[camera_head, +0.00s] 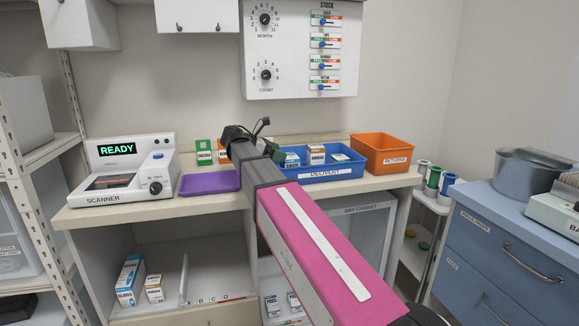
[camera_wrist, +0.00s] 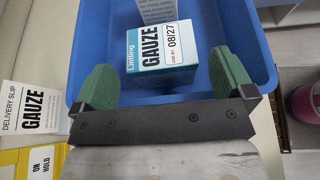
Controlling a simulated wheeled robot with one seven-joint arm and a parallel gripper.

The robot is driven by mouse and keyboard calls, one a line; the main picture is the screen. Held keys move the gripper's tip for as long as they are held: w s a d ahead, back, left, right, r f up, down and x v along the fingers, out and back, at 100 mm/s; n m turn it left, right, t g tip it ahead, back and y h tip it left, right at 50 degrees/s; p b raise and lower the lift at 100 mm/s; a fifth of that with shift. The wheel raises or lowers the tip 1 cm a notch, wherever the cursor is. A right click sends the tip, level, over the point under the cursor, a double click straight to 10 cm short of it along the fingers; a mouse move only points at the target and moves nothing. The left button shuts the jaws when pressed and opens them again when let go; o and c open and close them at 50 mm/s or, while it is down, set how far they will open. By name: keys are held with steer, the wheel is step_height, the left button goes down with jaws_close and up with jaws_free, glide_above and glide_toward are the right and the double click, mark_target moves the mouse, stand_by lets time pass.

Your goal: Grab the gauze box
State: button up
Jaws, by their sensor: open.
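The gauze box (camera_wrist: 146,56) is a white and teal carton marked GAUZE and 08/27. It sits in the blue delivery tray (camera_wrist: 88,45). In the head view the gauze box (camera_head: 292,160) shows at the left end of the delivery tray (camera_head: 335,174), just right of my gripper (camera_head: 276,153). In the wrist view the green fingers of my gripper (camera_wrist: 164,66) are spread wide, one on each side of the box's near part. A gap shows on both sides, so they do not appear to touch it.
Another carton (camera_wrist: 157,11) stands just beyond the gauze box. A gauze delivery slip (camera_wrist: 32,108) and a yellow ON HOLD item (camera_wrist: 40,163) lie left of the tray. The purple tray (camera_head: 210,182) and scanner (camera_head: 128,170) are left; the orange returns bin (camera_head: 383,155) is right.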

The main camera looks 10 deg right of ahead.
steer(key=x, duration=0.3)
steer(key=shift+w+d+f, duration=0.1)
steer(key=shift+d+f, duration=0.05)
steer(key=shift+f, duration=0.05)
steer(key=c, duration=0.7)
steer(key=shift+r, duration=0.1)
